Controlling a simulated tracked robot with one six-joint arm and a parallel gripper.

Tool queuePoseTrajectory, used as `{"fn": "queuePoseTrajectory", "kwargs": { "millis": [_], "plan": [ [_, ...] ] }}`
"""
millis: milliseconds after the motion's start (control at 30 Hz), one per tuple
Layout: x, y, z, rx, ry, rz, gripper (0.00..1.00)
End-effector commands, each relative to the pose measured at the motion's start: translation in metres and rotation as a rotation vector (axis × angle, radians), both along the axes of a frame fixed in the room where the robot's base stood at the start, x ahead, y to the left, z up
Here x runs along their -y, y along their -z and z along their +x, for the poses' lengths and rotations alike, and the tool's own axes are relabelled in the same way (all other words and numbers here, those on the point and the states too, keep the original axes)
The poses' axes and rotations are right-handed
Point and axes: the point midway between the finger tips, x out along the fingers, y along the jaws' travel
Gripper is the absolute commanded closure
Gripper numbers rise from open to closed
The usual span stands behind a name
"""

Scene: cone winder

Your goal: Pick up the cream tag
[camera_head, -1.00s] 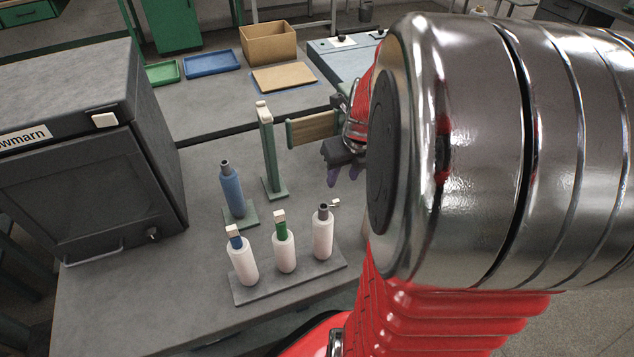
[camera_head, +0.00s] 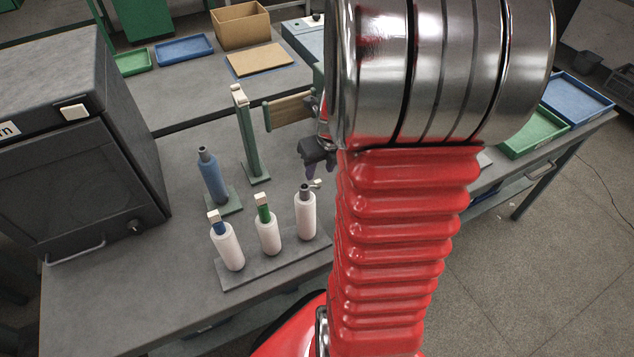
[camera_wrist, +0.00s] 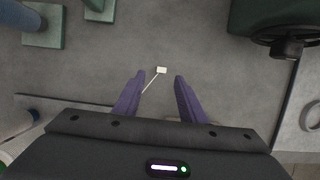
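A small cream tag (camera_wrist: 161,70) with a thin pale string lies on the grey table in the wrist view. In the head view a small pale piece beside the right cone's top (camera_head: 316,184) looks like the same tag. My gripper (camera_wrist: 160,77) is open and empty, with its two purple fingers apart. The tag shows between and just beyond the fingertips, not gripped; the string runs back toward the left finger. In the head view my gripper (camera_head: 319,172) hangs just above the tag. I cannot tell its exact height over the table.
A grey base (camera_head: 281,262) carries several white cones, two topped with cream blocks. A blue bottle-shaped cone (camera_head: 211,176) and a green post (camera_head: 248,135) stand left of my gripper. A dark green machine part (camera_wrist: 270,25) is at the wrist view's upper right.

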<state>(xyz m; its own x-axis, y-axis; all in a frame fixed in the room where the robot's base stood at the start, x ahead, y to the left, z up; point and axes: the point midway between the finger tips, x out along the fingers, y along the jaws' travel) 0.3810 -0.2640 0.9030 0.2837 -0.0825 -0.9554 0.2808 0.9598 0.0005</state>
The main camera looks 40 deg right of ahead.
Motion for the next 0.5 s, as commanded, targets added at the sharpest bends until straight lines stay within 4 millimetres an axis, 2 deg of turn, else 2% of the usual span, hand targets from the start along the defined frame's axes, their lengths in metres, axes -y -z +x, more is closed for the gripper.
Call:
{"fn": "queuePoseTrajectory", "kwargs": {
  "millis": [167, 500],
  "plan": [
    [0.0008, 0.0118, 0.0028, -0.001, 0.000, 0.000, 0.62],
    [0.0014, 0.0126, 0.0030, 0.000, 0.001, -0.001, 0.62]
  ]
}}
